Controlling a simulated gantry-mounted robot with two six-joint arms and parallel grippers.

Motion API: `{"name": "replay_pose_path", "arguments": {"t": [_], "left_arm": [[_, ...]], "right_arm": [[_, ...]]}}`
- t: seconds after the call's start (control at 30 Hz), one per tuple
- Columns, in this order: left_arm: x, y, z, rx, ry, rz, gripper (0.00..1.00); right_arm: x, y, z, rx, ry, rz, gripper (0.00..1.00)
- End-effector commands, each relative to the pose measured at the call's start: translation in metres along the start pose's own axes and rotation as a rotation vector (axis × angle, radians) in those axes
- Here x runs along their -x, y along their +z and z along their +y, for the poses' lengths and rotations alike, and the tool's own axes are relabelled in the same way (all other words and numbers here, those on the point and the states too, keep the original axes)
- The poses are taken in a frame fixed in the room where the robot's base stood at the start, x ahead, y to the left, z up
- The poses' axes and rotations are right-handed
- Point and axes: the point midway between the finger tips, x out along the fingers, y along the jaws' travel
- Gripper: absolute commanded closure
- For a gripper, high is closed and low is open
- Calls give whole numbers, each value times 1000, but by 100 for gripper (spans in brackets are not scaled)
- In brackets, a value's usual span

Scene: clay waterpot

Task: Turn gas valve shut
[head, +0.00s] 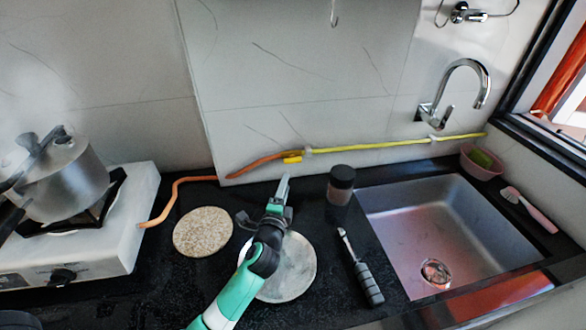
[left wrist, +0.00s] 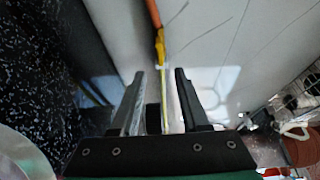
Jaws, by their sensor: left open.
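The yellow gas valve (head: 292,157) sits low on the back wall, where the orange hose (head: 180,182) meets the yellow pipe (head: 380,144). In the left wrist view the valve (left wrist: 160,45) shows ahead, just beyond the fingertips. My left gripper (head: 283,184) is open and empty, pointing at the wall a little below the valve. It also shows in the left wrist view (left wrist: 160,72), with a gap between its fingers and the yellow pipe seen through the gap. I see no contact with the valve. My right gripper is not in view.
A steaming pot (head: 62,180) stands on the white stove (head: 120,240) at left. A round mat (head: 203,232), a plate (head: 300,262), a dark jar (head: 341,185) and a black-handled tool (head: 368,283) lie around my arm. The sink (head: 400,212) is at right.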

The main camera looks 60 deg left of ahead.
Motion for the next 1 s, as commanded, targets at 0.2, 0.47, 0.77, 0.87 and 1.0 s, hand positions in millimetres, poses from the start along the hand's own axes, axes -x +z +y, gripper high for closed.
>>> {"name": "replay_pose_path", "arguments": {"t": [0.2,0.47,0.77,0.87,1.0], "left_arm": [[-46,1,3,2,-2,-3,55],[-94,0,3,1,-1,-1,55],[-105,0,0,1,0,0,55],[-105,0,0,1,0,0,59],[-105,0,0,1,0,0,84]], "right_arm": [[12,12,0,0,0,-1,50],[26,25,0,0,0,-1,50],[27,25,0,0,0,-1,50],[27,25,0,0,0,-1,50],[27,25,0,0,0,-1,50]]}}
